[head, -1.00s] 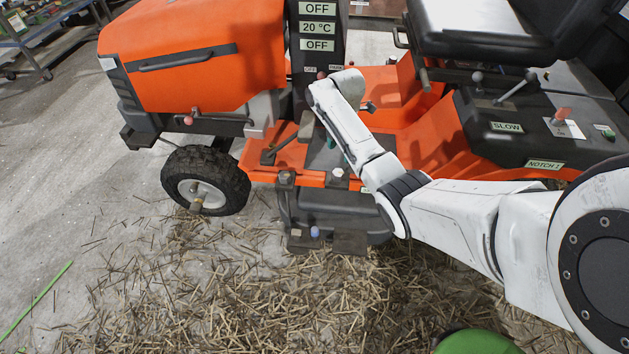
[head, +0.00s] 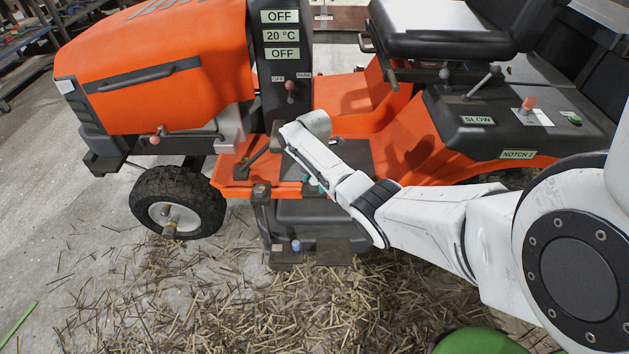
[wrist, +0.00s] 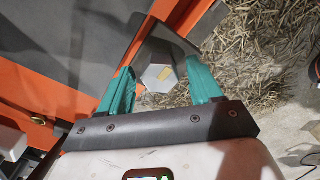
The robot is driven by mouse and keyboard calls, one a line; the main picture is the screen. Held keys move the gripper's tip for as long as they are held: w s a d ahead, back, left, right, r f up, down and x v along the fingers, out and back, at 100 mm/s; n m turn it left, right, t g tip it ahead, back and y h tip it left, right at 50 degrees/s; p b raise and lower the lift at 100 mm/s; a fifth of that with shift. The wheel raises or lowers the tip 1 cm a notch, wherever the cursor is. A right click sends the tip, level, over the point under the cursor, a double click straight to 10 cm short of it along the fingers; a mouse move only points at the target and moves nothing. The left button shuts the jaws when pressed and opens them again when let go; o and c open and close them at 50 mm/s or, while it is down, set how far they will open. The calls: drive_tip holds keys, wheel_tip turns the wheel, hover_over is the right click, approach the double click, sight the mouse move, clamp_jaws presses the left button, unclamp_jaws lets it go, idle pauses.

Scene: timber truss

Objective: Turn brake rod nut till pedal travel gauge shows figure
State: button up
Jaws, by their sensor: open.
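A grey hexagonal nut (wrist: 158,76) with a small yellow mark shows in the wrist view, beside the orange footboard edge. My gripper (wrist: 160,82) is open, with one teal finger on each side of the nut. I cannot tell whether either finger touches it. In the head view my gripper (head: 317,184) is at the near edge of the footboard (head: 233,184), and the nut is mostly hidden there. A dark pedal (head: 258,157) on a lever stands left of my arm. I cannot make out a pedal travel gauge or its figure.
The orange tractor hood (head: 160,75) and front wheel (head: 178,203) are at left. The seat (head: 450,40) and side console (head: 500,125) are at right. A dark step (head: 333,252) hangs below the footboard. Straw (head: 220,310) covers the floor in front.

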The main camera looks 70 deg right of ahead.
drive_tip(key=shift+c, duration=0.4)
drive_tip(key=c, duration=1)
drive_tip(key=shift+o, duration=0.2)
drive_tip(key=shift+r+m, duration=0.1)
drive_tip(key=shift+m, duration=0.4)
drive_tip(key=m+p, duration=0.2)
drive_tip(key=m, duration=0.1)
drive_tip(key=shift+m, duration=0.4)
drive_tip(key=m+p, duration=0.1)
drive_tip(key=m, duration=0.9)
drive_tip(key=shift+m+p, duration=0.3)
drive_tip(key=shift+m, duration=2.2)
